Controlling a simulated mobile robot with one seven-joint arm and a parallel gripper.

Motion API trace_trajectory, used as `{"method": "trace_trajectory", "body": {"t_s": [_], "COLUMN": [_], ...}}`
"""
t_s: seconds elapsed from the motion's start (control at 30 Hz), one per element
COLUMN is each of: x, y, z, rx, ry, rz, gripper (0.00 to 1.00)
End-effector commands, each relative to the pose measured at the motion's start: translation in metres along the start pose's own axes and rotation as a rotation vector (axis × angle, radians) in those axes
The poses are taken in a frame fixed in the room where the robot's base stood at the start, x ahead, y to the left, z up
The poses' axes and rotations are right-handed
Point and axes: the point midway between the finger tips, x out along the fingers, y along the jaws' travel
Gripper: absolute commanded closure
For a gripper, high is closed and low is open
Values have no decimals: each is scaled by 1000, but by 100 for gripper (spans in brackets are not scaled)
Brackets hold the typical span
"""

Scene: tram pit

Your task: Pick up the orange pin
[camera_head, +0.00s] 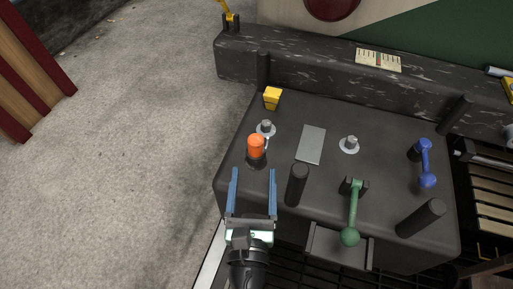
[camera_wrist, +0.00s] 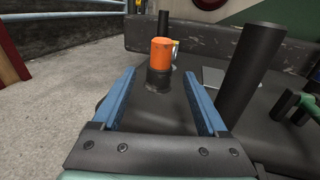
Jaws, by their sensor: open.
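The orange pin (camera_head: 256,146) stands upright in a dark round base on the left part of the dark grey block (camera_head: 383,150). In the wrist view the pin (camera_wrist: 161,52) shows its orange top above a black lower part. My gripper (camera_head: 254,171) is open, with two blue fingers pointing toward the pin from the near side. In the wrist view the pin is ahead, between the lines of the fingers (camera_wrist: 158,75) and beyond their tips. Nothing is held. The pin's lower end is hidden in its base.
A black post (camera_head: 297,185) stands close to the right finger. A green lever (camera_head: 353,210), a blue handle (camera_head: 424,163), a yellow block (camera_head: 271,98), a bolt on a washer (camera_head: 349,145) and a grey plate (camera_head: 311,144) are on the block.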

Motion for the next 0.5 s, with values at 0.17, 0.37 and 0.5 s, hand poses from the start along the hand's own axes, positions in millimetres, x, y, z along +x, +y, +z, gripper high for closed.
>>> {"method": "trace_trajectory", "body": {"t_s": [0.17,0.37,0.5], "x": [33,54,60], "y": [0,0,0], "z": [4,3,3], "rx": [6,4,6], "ry": [-3,-2,-1], "rz": [-1,-1,-1], "gripper": [24,24,24]}}
